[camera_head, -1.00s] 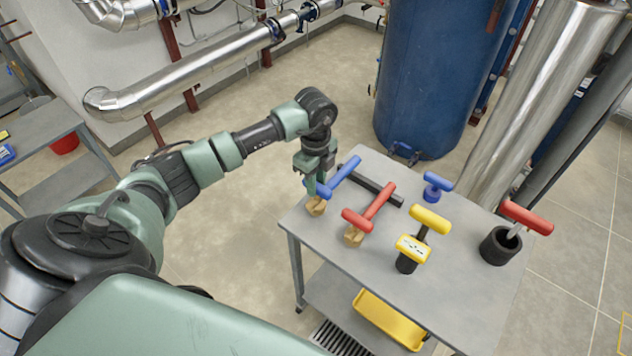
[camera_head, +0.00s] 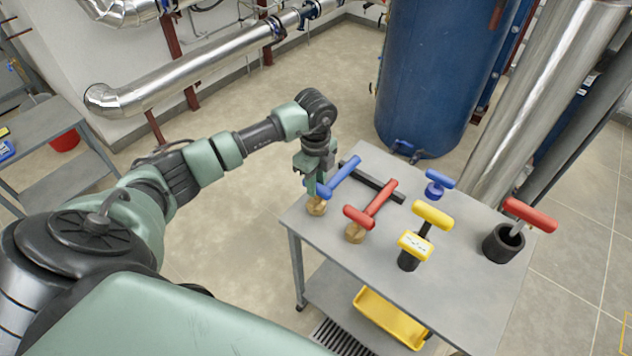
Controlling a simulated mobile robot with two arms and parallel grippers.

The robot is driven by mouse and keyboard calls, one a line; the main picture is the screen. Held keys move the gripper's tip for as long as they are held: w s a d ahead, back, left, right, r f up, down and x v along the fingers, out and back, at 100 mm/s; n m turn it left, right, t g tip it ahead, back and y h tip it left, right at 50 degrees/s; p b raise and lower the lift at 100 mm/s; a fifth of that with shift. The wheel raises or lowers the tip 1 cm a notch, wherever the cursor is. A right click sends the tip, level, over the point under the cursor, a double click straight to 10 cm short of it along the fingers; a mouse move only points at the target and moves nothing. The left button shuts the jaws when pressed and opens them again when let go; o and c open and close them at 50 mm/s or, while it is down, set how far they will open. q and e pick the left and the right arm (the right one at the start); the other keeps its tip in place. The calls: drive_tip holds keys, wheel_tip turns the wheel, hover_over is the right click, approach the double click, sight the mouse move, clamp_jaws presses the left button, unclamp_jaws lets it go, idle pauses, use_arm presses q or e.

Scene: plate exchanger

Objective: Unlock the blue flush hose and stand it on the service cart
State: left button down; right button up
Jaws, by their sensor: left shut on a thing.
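A blue T-shaped handle (camera_head: 343,172) lies slantwise above a round brass fitting (camera_head: 316,207) at the left corner of the grey table (camera_head: 455,290). A second, smaller blue handle (camera_head: 438,182) stands upright near the table's back edge. I cannot tell which blue piece belongs to the flush hose; no hose length shows. My left gripper (camera_head: 318,184) reaches down at the near end of the slanted blue handle and is shut on it. Its fingertips are small and partly hidden by the handle. My right gripper is out of view.
A red handle (camera_head: 378,200) over brass, yellow handles (camera_head: 432,215) on a black base and a red handle (camera_head: 530,214) in a black cup (camera_head: 503,243) crowd the table. A black bar (camera_head: 375,184) lies behind. A yellow tray (camera_head: 390,318) sits on the lower shelf. A blue tank (camera_head: 440,80) stands behind.

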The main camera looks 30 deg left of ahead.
use_arm(q)
drive_tip(key=shift+w+f, duration=0.1)
drive_tip(key=shift+f, duration=0.3)
drive_tip(key=c, duration=1.1)
unclamp_jaws()
wheel_tip(320, 180, up, 7)
drive_tip(key=shift+f+b, duration=0.15)
drive_tip(key=shift+b, duration=0.95)
drive_tip(key=shift+r, duration=0.6)
